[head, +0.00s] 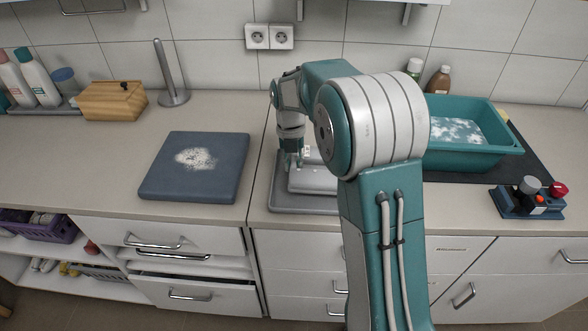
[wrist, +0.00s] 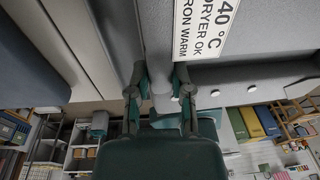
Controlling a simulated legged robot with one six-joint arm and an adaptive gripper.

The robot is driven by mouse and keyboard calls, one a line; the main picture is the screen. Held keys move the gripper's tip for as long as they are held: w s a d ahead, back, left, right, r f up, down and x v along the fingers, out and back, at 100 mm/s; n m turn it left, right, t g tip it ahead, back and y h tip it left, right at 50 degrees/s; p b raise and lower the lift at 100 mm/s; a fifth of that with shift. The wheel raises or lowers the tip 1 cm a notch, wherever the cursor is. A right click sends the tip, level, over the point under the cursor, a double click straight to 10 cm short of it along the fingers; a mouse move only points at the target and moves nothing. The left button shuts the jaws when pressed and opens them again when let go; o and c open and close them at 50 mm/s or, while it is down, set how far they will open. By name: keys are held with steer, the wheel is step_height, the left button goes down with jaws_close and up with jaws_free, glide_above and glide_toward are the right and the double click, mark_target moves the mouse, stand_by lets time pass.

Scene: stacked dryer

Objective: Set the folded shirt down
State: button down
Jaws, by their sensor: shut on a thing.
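The folded shirt (head: 312,181) is a flat grey bundle in the middle of the head view, partly hidden behind my arm. It is over a grey board (head: 290,209) on the counter; I cannot tell whether it rests fully on it. My gripper (head: 292,166) points down at the shirt's left part and is shut on it. In the wrist view the fingers of my gripper (wrist: 160,82) close on the edge of the grey shirt (wrist: 250,71). A white care label (wrist: 206,27) and pale buttons show on the shirt.
A dark blue-grey board (head: 210,178) with a white speckled patch lies left on the counter. A teal basin (head: 487,151) with foamy water stands right on a dark mat. A wooden box (head: 113,101), a metal post (head: 172,83) and bottles stand at the back. The front left counter is clear.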

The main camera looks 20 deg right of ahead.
step_height(320, 180, down, 2)
steer(key=shift+f, duration=0.1)
steer(key=c, duration=0.5)
jaws_free()
steer(key=shift+s, duration=0.1)
steer(key=shift+c, duration=0.2)
